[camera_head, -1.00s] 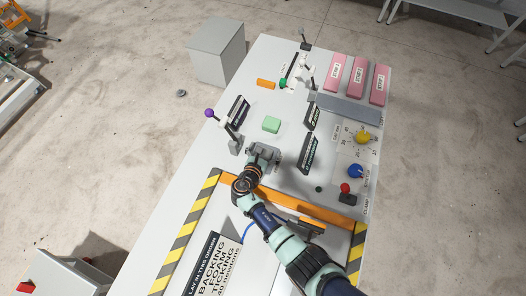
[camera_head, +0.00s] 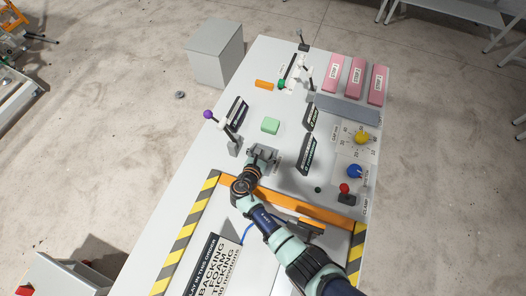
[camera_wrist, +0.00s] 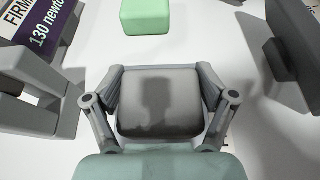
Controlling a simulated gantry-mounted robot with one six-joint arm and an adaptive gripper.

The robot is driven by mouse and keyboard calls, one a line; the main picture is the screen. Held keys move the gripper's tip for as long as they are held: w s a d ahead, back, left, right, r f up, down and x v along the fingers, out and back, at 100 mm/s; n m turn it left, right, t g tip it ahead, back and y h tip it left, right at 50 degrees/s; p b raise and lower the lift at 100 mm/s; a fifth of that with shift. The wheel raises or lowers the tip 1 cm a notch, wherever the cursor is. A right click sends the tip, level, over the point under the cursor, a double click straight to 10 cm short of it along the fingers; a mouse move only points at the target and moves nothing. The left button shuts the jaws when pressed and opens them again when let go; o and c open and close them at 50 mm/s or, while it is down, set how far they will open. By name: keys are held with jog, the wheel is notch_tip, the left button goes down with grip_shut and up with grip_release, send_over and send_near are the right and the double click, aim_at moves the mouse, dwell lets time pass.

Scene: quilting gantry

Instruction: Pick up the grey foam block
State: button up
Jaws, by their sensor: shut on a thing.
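The grey foam block (camera_wrist: 160,102) sits between the two fingers of my gripper (camera_wrist: 160,90) in the wrist view. The fingers close on it from its left and right sides, and my gripper's shadow falls on its top. In the head view my gripper (camera_head: 262,157) is low over the white table, in front of the green block. The grey block is hard to tell from my grey fingers there. I cannot tell whether the block is clear of the table.
A green block (camera_head: 270,125) lies just beyond my gripper. A purple-knobbed lever (camera_head: 228,130) stands close at left, and dark label signs (camera_head: 307,154) stand at right. Pink blocks (camera_head: 356,76) and a grey slab (camera_head: 348,109) lie at the far right. An orange bar (camera_head: 290,203) crosses under my arm.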

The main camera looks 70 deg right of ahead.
aim_at(264, 150)
notch_tip(264, 150, up, 20)
jog(key=p, duration=0.6)
jog(key=shift+c, duration=0.2)
jog(key=shift+c, duration=0.2)
dwell(1.2)
